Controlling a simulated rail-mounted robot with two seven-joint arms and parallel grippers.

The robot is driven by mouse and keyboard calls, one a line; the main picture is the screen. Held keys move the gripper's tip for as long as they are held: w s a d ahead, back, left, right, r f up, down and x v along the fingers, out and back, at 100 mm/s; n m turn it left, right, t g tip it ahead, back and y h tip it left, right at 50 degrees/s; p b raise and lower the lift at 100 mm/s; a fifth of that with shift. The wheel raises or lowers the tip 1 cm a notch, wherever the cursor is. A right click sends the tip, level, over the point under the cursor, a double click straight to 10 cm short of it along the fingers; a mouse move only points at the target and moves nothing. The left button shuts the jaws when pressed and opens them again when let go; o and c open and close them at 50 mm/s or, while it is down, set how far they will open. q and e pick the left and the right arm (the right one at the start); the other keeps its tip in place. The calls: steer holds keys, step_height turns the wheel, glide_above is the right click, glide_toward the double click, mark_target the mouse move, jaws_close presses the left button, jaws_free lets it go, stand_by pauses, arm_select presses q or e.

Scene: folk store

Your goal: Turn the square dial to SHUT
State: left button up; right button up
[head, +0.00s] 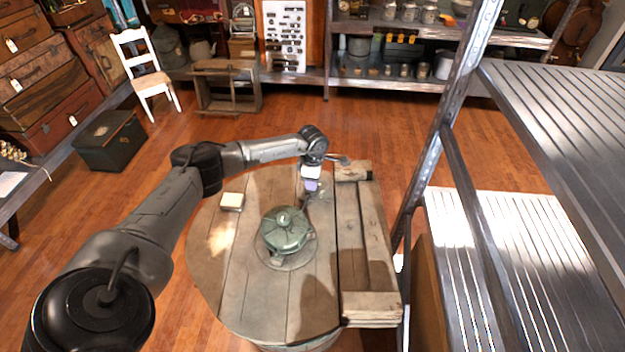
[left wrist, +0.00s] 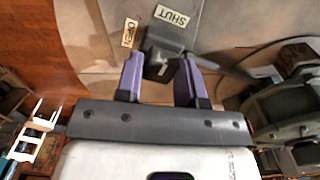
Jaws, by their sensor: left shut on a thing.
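The square dial (left wrist: 166,40) is a dark grey block with a bar running right from it in the left wrist view. An OPEN label (left wrist: 130,32) lies to its left and a SHUT label (left wrist: 172,16) lies above it in that view. My left gripper (left wrist: 160,66) has two purple fingers, one on each side of the dial's near end, and is shut on it. In the head view my left gripper (head: 312,188) is at the far side of the round wooden table top (head: 235,300), largely hiding the dial. My right gripper is out of view.
A green round lidded device (head: 285,230) stands mid-table, near the gripper. A small pale block (head: 231,201) lies to its left. Raised planks (head: 368,305) edge the table's right side. A metal shelf rack (head: 560,130) stands close on the right.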

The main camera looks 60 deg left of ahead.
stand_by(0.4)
arm_select(q)
steer(key=o, duration=0.9)
steer(key=shift+r, duration=0.1)
step_height(320, 180, up, 14)
steer(key=p, duration=0.3)
steer(key=shift+p, duration=0.3)
steer(key=shift+f, duration=0.2)
